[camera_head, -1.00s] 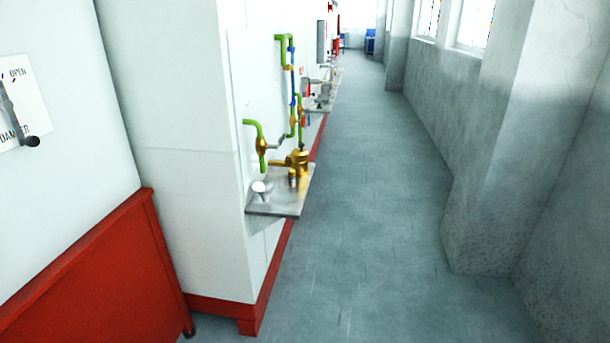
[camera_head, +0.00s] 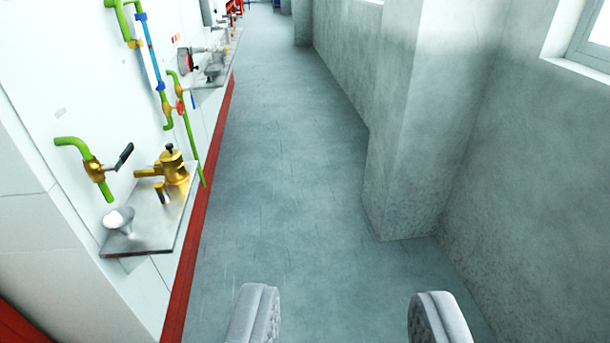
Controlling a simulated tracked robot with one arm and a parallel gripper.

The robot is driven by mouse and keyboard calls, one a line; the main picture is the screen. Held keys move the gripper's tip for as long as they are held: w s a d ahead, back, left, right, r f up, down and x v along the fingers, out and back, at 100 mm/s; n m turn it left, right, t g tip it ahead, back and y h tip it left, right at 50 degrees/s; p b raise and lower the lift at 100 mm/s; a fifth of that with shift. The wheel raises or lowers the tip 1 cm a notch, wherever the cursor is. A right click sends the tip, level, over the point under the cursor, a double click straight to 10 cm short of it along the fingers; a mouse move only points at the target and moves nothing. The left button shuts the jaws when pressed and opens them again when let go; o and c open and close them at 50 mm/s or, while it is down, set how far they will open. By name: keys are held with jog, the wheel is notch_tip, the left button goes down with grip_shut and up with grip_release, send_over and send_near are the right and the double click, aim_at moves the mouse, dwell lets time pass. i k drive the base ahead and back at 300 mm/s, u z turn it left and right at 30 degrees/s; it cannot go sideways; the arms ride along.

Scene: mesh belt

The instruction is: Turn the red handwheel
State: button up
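My gripper (camera_head: 346,316) shows at the bottom of the view as two pale grey ribbed fingers, wide apart and empty, over bare floor. A small red round part (camera_head: 184,61) is on the left wall further down the corridor, seen nearly edge-on. Another small red part (camera_head: 180,106) sits on the pipework nearer to me. Both are small, and I cannot tell for sure which is the red handwheel. My gripper is well apart from both and to their right in the picture.
Green pipes (camera_head: 72,141) stand above. A concrete pillar (camera_head: 418,130) juts in at right. The corridor floor (camera_head: 290,170) is clear.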

aim_at(179, 108)
jog(key=z, duration=0.35)
jog(key=i, duration=2.75)
jog(key=u, duration=0.55)
jog(key=i, duration=1.3)
jog(key=u, duration=1.15)
jog(key=i, duration=0.75)
jog(key=u, duration=0.2)
jog(key=k, duration=0.9)
jog(key=u, duration=0.2)
jog(key=i, duration=0.9)
jog(key=z, duration=0.1)
